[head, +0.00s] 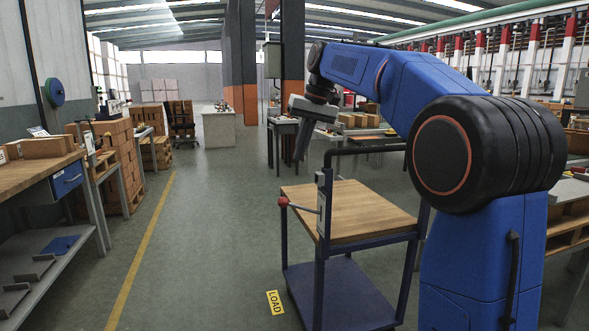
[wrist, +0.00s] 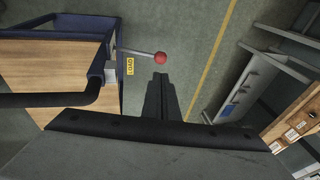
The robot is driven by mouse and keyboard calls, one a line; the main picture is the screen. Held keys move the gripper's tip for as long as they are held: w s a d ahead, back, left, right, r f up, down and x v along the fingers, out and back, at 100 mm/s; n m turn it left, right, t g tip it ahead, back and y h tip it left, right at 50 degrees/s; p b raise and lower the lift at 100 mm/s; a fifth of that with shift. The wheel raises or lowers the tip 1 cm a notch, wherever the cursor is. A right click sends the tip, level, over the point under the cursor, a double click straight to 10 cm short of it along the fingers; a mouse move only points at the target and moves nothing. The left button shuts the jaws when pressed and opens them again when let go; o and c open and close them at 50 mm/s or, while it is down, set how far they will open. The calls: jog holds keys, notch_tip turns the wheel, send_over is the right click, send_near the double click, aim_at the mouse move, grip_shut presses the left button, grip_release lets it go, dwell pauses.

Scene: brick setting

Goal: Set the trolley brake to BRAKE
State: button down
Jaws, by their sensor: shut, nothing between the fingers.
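The trolley (head: 365,212) has a wooden top, a dark blue frame and a black push handle (head: 368,149); it also shows at the left of the wrist view (wrist: 60,62). A brake lever (head: 302,208) sticks out leftward from a pale plate (head: 321,203) on the near-left post, roughly level, and ends in a red knob (head: 283,202). In the wrist view, the red knob (wrist: 160,57) is just beyond my fingertips. My gripper (head: 299,158) is shut and empty, above the lever and apart from it. I cannot read any BRAKE marking.
A yellow LOAD label (head: 275,302) is on the floor beside the trolley. A workbench (head: 50,185) with a blue drawer stands at the left. Stacked crates (head: 118,160) are behind it. The aisle between bench and trolley, with a yellow floor line (head: 140,250), is clear.

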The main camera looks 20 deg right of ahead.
aim_at(283, 198)
jog(key=x, duration=1.3)
jog(key=shift+a+f, duration=0.1)
jog(key=shift+a+f+h, duration=0.45)
jog(key=shift+a+h, duration=0.05)
jog(key=a+f+h, duration=0.3)
jog(key=f+h, duration=0.4)
jog(key=f, duration=0.5)
jog(key=shift+n+h, duration=0.4)
jog(key=shift+s+a+f, duration=0.1)
jog(key=shift+s, duration=0.05)
